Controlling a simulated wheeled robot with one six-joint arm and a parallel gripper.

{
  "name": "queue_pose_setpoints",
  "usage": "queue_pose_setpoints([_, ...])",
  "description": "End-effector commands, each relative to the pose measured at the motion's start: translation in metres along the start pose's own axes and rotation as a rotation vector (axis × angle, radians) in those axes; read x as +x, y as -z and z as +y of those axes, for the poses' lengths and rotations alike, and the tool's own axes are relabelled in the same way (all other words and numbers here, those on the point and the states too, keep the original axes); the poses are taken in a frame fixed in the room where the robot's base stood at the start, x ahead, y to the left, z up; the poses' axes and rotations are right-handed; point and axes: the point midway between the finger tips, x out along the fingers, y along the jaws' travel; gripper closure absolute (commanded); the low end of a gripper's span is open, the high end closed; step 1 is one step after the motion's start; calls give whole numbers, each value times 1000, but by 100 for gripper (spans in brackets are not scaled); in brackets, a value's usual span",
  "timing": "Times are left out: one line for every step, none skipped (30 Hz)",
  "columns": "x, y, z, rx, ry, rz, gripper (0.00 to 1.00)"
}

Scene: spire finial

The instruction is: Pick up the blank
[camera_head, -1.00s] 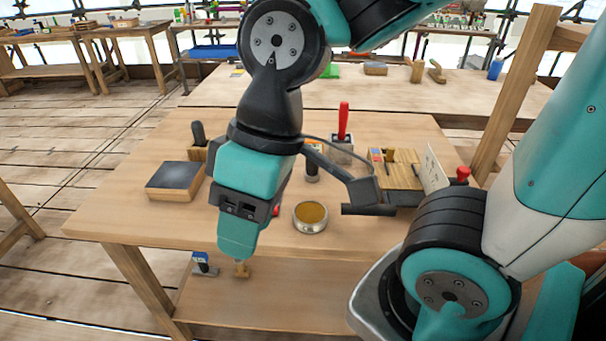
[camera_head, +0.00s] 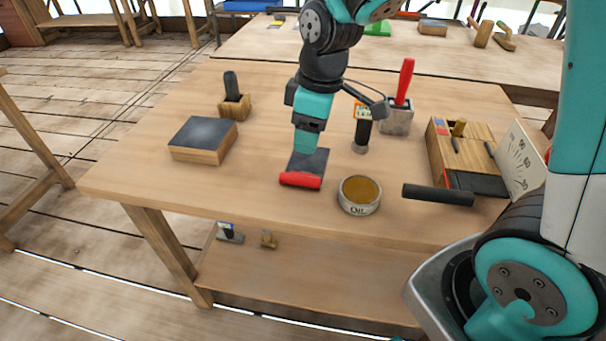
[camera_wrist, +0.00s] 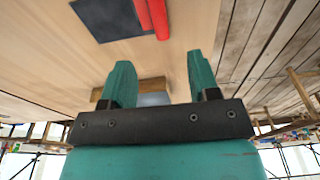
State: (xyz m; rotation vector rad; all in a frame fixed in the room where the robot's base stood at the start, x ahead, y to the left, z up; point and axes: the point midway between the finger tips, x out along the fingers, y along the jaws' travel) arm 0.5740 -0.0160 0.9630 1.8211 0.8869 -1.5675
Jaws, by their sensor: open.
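No piece is clearly recognisable as the blank. A short tan cylinder (camera_head: 459,128) stands in the wooden bench box (camera_head: 437,160) at the right of the table. My gripper (camera_head: 304,148) points down over a dark plate with a red roll (camera_head: 301,181) at its front edge. In the wrist view my two teal fingers (camera_wrist: 158,64) are spread wide with nothing between them. The dark plate also shows there (camera_wrist: 108,17). Beyond the fingers lies a wooden block with a grey top (camera_wrist: 155,98), partly hidden by my gripper. It also shows at the left of the table (camera_head: 203,140).
A round tin (camera_head: 359,195) stands right of the plate, with a dark bottle-like tool (camera_head: 361,136) behind it. A red-handled tool stands in a grey holder (camera_head: 397,117). A dark bar (camera_head: 438,195) lies before the box. The table's left front is clear.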

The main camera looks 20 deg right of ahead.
Motion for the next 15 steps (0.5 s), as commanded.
queue_pose_setpoints([15, -1, -1, 0, 5, -5, 45])
queue_pose_setpoints([21, -1, -1, 0, 4, -5, 45])
queue_pose_setpoints([30, -1, -1, 0, 4, -5, 45])
queue_pose_setpoints([35, -1, -1, 0, 4, -4, 45])
queue_pose_setpoints([40, -1, -1, 0, 3, -4, 45])
queue_pose_setpoints([46, -1, -1, 0, 3, -3, 45])
queue_pose_setpoints([50, 0, -1, 0, 3, -3, 45])
queue_pose_setpoints([54, 0, -1, 0, 2, -2, 45])
queue_pose_setpoints([57, 0, -1, 0, 2, -2, 45])
queue_pose_setpoints([59, 0, -1, 0, 2, -1, 45])
queue_pose_setpoints([60, 0, -1, 0, 1, -1, 45])
queue_pose_setpoints([62, 0, -1, 0, 1, 0, 45])
queue_pose_setpoints([64, 0, 0, 0, 1, 0, 45])
queue_pose_setpoints([66, 0, 0, 1, 2, -1, 45])
queue_pose_setpoints([72, 0, 0, 1, 3, -2, 45])
